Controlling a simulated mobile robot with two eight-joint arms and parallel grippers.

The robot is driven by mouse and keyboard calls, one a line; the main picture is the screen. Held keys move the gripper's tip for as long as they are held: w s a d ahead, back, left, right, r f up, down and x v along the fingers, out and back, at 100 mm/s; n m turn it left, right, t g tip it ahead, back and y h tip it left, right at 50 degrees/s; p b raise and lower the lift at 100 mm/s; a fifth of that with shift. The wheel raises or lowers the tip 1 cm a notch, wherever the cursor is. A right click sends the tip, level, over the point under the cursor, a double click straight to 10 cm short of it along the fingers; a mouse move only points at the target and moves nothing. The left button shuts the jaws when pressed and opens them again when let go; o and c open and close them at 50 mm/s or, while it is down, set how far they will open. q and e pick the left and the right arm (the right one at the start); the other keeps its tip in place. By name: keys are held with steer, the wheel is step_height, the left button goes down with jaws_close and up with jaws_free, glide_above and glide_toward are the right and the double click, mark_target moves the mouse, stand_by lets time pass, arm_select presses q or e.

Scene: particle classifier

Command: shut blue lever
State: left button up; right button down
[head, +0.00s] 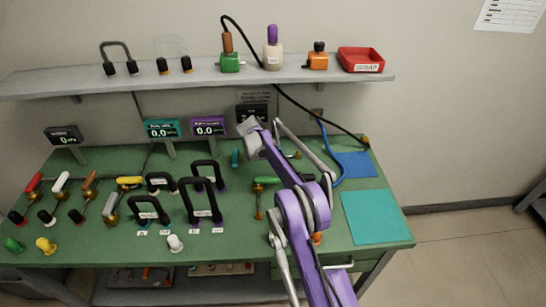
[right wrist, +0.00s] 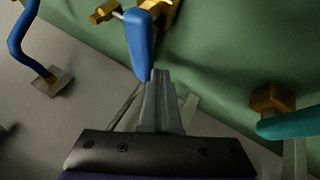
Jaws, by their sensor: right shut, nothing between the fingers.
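The blue lever (right wrist: 140,45) shows in the right wrist view as a blue handle on a brass valve (right wrist: 168,14). My right gripper (right wrist: 160,74) is shut and empty. Its fingertips are right at the free end of the blue handle; I cannot tell whether they touch it. In the head view I cannot make out the blue lever, and my purple right arm covers part of the bench. My left gripper is not in view.
A teal handle (right wrist: 290,122) on a brass valve is to the right of my gripper in the wrist view. A blue hose (right wrist: 19,35) runs on the left. In the head view, a green-handled valve (head: 266,180) and black-handled parts (head: 204,198) stand on the green bench (head: 110,255).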

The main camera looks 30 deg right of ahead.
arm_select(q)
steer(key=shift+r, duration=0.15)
arm_select(e)
steer(key=shift+d+r, duration=0.1)
steer(key=shift+d, duration=0.3)
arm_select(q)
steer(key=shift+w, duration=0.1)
arm_select(e)
steer(key=shift+w+d, duration=0.1)
steer(key=shift+d, duration=0.05)
